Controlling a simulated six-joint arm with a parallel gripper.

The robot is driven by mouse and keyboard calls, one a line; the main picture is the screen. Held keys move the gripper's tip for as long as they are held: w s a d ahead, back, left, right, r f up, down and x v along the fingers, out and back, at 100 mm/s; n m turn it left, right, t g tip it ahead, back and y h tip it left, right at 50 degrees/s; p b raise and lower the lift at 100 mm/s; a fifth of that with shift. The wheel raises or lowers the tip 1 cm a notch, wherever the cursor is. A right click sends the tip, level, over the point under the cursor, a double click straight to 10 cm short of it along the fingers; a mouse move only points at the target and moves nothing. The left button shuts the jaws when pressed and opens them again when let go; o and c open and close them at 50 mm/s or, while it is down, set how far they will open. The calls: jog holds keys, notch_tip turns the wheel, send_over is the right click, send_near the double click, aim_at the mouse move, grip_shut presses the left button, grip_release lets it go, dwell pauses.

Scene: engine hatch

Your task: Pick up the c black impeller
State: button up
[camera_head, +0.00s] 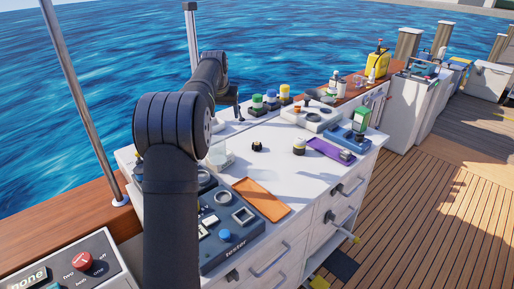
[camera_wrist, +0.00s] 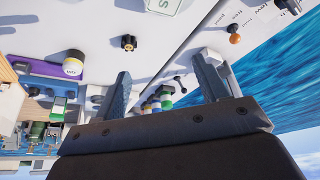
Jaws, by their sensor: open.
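The black impeller (camera_head: 257,146) is a small lobed black piece on the white worktop, near its middle. In the wrist view the impeller (camera_wrist: 128,42) lies on bare white surface, past the tip of the left-hand finger and apart from it. My gripper (camera_wrist: 162,72) is open, with its two fingers spread wide and nothing seen between them at the tips. In the head view my dark arm reaches over the back left of the worktop, and the fingers are not clear there.
An orange tray (camera_head: 262,199) and a blue tester panel (camera_head: 225,235) are in front. Colour-capped jars (camera_head: 257,103) line the back. The worktop around the impeller is clear.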

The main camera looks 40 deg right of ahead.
jog(key=s+d+m, duration=0.1)
jog(key=s+d, duration=0.2)
jog(key=d, duration=0.8)
send_near(257, 144)
jog(key=x, duration=0.3)
jog(key=shift+a, duration=0.25)
jog(key=shift+h, duration=0.3)
jog(key=shift+x, duration=3.25)
jog(key=c, duration=1.1)
jog(key=shift+r, duration=0.1)
